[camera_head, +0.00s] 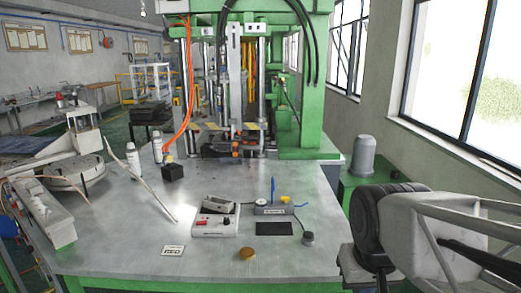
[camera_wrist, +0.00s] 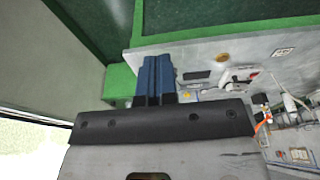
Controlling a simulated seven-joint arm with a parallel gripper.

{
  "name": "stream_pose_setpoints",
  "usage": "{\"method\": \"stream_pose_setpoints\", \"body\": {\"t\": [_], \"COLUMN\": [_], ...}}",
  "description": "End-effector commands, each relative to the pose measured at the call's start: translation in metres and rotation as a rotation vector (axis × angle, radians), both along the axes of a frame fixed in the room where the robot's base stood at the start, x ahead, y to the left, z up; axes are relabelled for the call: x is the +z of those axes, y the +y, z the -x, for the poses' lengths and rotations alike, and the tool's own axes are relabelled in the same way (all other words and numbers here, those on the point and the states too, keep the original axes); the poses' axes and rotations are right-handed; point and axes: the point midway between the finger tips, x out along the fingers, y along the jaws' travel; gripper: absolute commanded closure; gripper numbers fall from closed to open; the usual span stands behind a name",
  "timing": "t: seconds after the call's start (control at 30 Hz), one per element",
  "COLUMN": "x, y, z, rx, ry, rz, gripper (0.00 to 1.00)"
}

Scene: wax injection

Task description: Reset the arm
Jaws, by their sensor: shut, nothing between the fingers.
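My gripper (camera_wrist: 155,70) shows in the wrist view as two blue fingers side by side in front of a dark mounting bar. The fingers are shut together with nothing between them. I cannot make out the fingers in the head view. The worktable top (camera_head: 125,230) lies clear of my arm in the head view.
On the table are a brown disc (camera_head: 247,254), a white device with a red switch (camera_head: 215,222), a grey box (camera_head: 272,209) and a dark pad (camera_head: 273,228). A green press (camera_head: 305,90) stands behind. Windows (camera_head: 465,75) line the right wall. The table's front left is bare.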

Motion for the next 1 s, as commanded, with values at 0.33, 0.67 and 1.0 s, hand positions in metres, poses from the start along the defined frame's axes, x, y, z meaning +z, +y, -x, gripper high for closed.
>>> {"method": "stream_pose_setpoints", "body": {"t": [0.33,0.67,1.0], "x": [-0.015,-0.015,-0.015], "y": [-0.008,-0.008,-0.008], "z": [0.034,0.034,0.034], "rx": [-0.029,-0.030,-0.029], "ry": [-0.012,-0.012,-0.012], "rz": [0.000,-0.001,0.000], "gripper": [1.00,1.00,1.00]}}
